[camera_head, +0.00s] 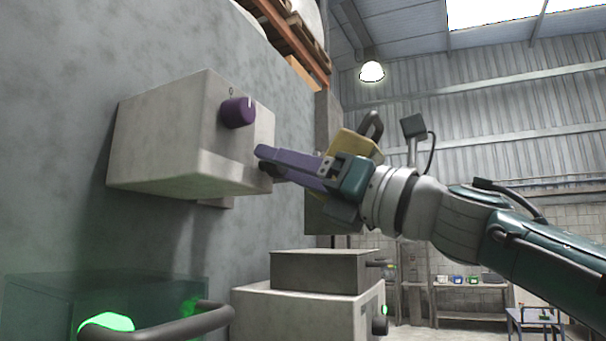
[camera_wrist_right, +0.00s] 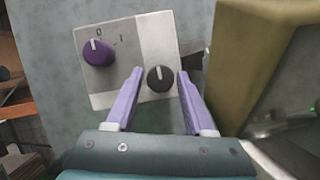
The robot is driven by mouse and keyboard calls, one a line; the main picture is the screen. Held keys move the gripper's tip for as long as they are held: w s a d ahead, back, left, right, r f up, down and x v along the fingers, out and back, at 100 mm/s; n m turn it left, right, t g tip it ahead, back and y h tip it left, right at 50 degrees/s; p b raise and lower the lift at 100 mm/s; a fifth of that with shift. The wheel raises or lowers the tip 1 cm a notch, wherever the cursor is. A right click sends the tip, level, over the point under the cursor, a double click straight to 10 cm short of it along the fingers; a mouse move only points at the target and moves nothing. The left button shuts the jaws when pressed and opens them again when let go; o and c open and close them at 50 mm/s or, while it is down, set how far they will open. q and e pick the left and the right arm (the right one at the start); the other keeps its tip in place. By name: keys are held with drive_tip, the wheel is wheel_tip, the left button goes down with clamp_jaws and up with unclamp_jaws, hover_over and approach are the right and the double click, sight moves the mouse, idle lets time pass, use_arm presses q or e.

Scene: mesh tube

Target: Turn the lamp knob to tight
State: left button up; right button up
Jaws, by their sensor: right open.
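A pale grey box (camera_head: 160,140) on the wall carries a purple knob (camera_head: 238,112) with a white pointer line. In the right wrist view the box face (camera_wrist_right: 98,99) shows this purple knob (camera_wrist_right: 96,52) at left beside "0" and "1" marks. A black knob (camera_wrist_right: 160,79) with a white pointer line sits at right. I cannot tell which one is the lamp knob. My right gripper (camera_head: 264,158) is open near the black knob's side of the box; in the wrist view its purple fingers (camera_wrist_right: 160,72) appear on either side of that knob. Contact cannot be seen. My left gripper is not in view.
A yellowish box (camera_head: 347,146) stands behind my right gripper and fills the right of the wrist view (camera_wrist_right: 255,50). Below are a grey box (camera_head: 320,271) on a lighter one (camera_head: 300,312). A dark curved handle (camera_head: 165,330) is at lower left.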

clamp_jaws()
drive_tip(key=shift+r, duration=0.1)
idle(0.3)
drive_tip(key=shift+s+r+m+t+h+p, duration=0.1)
drive_tip(key=shift+m+t+h+p, duration=0.45)
drive_tip(key=shift+m+p, duration=1.25)
drive_tip(key=shift+f+m+t+h+p, duration=0.1)
drive_tip(key=shift+m+t+h+p, duration=0.45)
drive_tip(key=shift+m+p, duration=1.2)
drive_tip(key=shift+s+r+m+t+h+p, duration=0.1)
drive_tip(key=shift+m+t+h+p, duration=0.2)
drive_tip(key=shift+m+h+p, duration=1.35)
drive_tip(key=shift+n+y+p, duration=0.4)
drive_tip(key=shift+y+p, duration=0.2)
drive_tip(key=shift+y, duration=0.25)
unclamp_jaws()
drive_tip(key=shift+d, duration=0.1)
